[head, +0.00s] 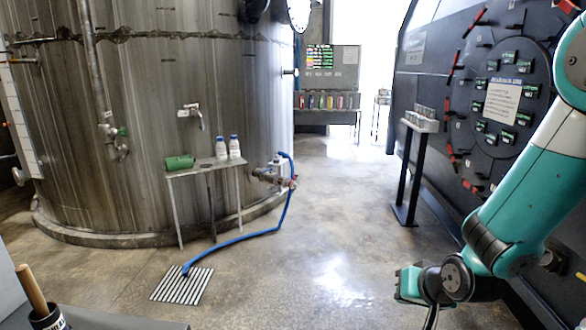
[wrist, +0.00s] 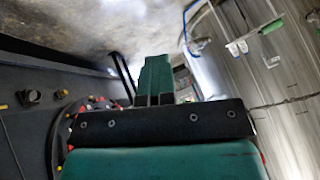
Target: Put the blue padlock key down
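My gripper (head: 408,286) is at the lower right in the head view, in front of the floor and low beside the dark panel. In the wrist view my gripper (wrist: 156,78) shows as a teal block with its dark finger bases close together. I cannot make out a gap between the fingers or anything held there. No blue padlock key can be told in either view; if it is between the fingers, it is hidden or too small to see.
A metal side table (head: 205,168) holds a green cylinder (head: 179,162) and two white bottles (head: 228,148) by the steel tank (head: 150,90). A blue hose (head: 245,237) runs to a floor grate (head: 181,284). A slim stand (head: 411,185) is at right; the middle floor is clear.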

